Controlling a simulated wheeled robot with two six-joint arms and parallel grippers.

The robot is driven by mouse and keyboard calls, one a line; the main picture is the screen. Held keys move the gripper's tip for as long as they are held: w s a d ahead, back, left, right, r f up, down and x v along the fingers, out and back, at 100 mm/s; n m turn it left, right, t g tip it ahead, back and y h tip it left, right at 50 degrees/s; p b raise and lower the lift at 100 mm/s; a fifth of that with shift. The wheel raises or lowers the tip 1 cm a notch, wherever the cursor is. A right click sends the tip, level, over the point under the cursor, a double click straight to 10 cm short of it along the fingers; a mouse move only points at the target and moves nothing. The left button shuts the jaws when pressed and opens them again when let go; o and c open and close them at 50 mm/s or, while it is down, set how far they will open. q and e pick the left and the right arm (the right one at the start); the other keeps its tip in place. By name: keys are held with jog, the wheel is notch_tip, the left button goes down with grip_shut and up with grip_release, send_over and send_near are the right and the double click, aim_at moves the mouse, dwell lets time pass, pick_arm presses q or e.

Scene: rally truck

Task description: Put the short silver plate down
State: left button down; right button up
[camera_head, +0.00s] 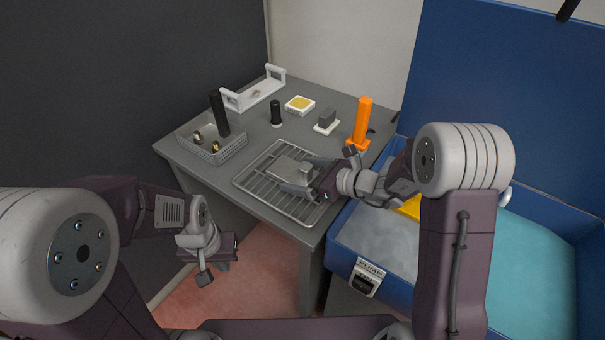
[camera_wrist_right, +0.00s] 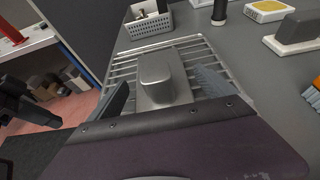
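The short silver plate (camera_head: 287,169) lies on the wire rack (camera_head: 258,184) at the front of the grey table. Its raised rounded grip shows in the right wrist view (camera_wrist_right: 162,78). My right gripper (camera_head: 304,174) reaches over the rack from the right and is open. Its two fingers stand on either side of the plate's raised grip, with gaps visible in the right wrist view. Part of the plate is hidden by the gripper. My left gripper (camera_head: 212,272) hangs low in front of the table, away from the plate; its finger opening is unclear.
A grey basket (camera_head: 229,151) with small brass parts and a black post is at left. A white handled holder (camera_head: 255,94), a yellow-topped box (camera_head: 300,105), a black cylinder (camera_head: 276,113), a grey block on a white base (camera_head: 326,121) and an orange post (camera_head: 362,121) stand behind. A blue case (camera_head: 485,75) is right.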

jog(key=shift+r, duration=0.25)
jog(key=p+v, duration=0.1)
jog(key=v, duration=1.1)
jog(key=shift+p, duration=0.3)
jog(key=shift+f, duration=0.1)
